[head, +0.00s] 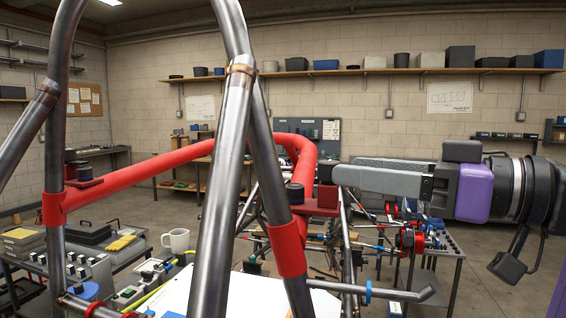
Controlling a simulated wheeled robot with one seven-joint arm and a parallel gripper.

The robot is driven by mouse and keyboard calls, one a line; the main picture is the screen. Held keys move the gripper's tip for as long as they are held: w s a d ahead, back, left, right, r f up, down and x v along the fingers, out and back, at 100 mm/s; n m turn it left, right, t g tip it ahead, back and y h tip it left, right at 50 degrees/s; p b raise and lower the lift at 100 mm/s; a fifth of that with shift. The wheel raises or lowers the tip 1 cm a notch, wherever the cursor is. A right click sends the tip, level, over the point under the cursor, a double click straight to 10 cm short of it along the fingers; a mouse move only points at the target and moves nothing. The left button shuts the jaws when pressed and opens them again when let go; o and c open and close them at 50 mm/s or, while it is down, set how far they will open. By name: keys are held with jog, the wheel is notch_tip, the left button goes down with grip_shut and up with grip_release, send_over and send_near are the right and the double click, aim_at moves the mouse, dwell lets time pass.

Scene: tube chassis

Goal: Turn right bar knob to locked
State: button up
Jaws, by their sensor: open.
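A thick red bar (165,165) spans the grey tube frame and curves back on the right. The right bar knob (295,191) is a small dark, blue-tinged cylinder on the red bracket at the bar's right end. A dark red block (327,196) stands beside it. My gripper (343,169) comes in from the right, with its grey fingers pointing left. It is open and holds nothing visible. Its fingertips are just right of the knob and slightly above it in the picture. Contact with the dark red block cannot be told. The knob's lock setting cannot be read.
Steel tubes (222,175) of the chassis rise in front of the bar, left of the knob. A similar left knob (70,170) sits at the bar's left end. Benches with a white mug (176,240) and tools stand behind. Open floor shows beyond the frame.

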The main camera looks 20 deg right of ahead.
aim_at(319, 166)
jog(key=p+x, duration=0.1)
jog(key=x, duration=0.7)
grip_shut()
